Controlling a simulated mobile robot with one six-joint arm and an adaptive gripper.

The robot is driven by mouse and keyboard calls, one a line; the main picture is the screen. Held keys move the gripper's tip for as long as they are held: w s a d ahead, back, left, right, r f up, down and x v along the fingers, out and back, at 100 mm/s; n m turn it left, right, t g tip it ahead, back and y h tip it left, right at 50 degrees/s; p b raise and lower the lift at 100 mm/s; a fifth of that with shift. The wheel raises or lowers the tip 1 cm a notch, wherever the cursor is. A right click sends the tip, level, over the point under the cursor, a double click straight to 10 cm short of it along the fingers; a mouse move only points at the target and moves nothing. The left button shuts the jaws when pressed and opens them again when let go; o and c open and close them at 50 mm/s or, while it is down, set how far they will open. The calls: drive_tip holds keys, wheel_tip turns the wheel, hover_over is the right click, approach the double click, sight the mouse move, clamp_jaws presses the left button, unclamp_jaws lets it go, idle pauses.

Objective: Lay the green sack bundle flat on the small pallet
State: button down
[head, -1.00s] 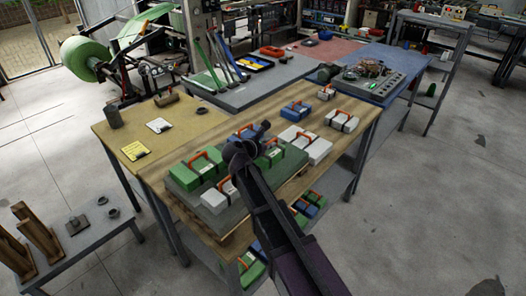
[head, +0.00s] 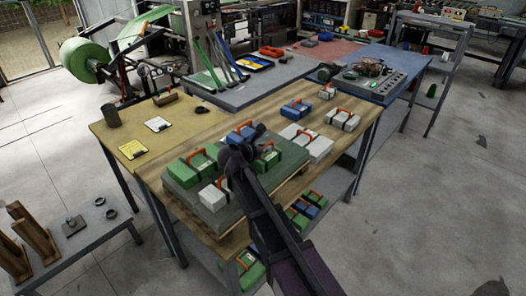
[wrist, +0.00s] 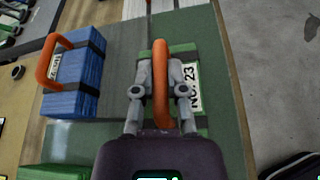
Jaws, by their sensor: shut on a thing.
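My gripper (wrist: 160,93) is shut on the orange handle of a green sack bundle (wrist: 184,140) with a white label reading "NO 23". In the head view the held green bundle (head: 271,157) is partly hidden behind my gripper (head: 252,146). It is over the right part of a grey-green slab (head: 182,200) on a small wooden pallet (head: 291,187). The bundle looks level and close to the slab; I cannot tell whether it touches. Another green bundle (head: 197,168), a blue bundle (head: 244,134) and a white bundle (head: 212,194) sit on the slab.
In the wrist view the blue bundle (wrist: 76,80) stands left of the held one, with a gap. White bundles (head: 307,141) and a blue one (head: 296,108) lie farther back on the wooden bench (head: 214,121). More bundles lie on the shelf below.

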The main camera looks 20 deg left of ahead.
drive_tip(key=shift+f, duration=0.15)
drive_tip(key=shift+f, duration=0.1)
drive_tip(key=c, duration=0.7)
unclamp_jaws()
drive_tip(key=shift+r, duration=0.25)
drive_tip(key=p+v, duration=0.4)
drive_tip(key=v, duration=0.6)
drive_tip(key=shift+s+r, duration=0.15)
drive_tip(key=shift+s, duration=0.15)
drive_tip(key=shift+s+a+r, duration=0.2)
drive_tip(key=shift+s+a, duration=0.05)
drive_tip(key=shift+s, duration=0.35)
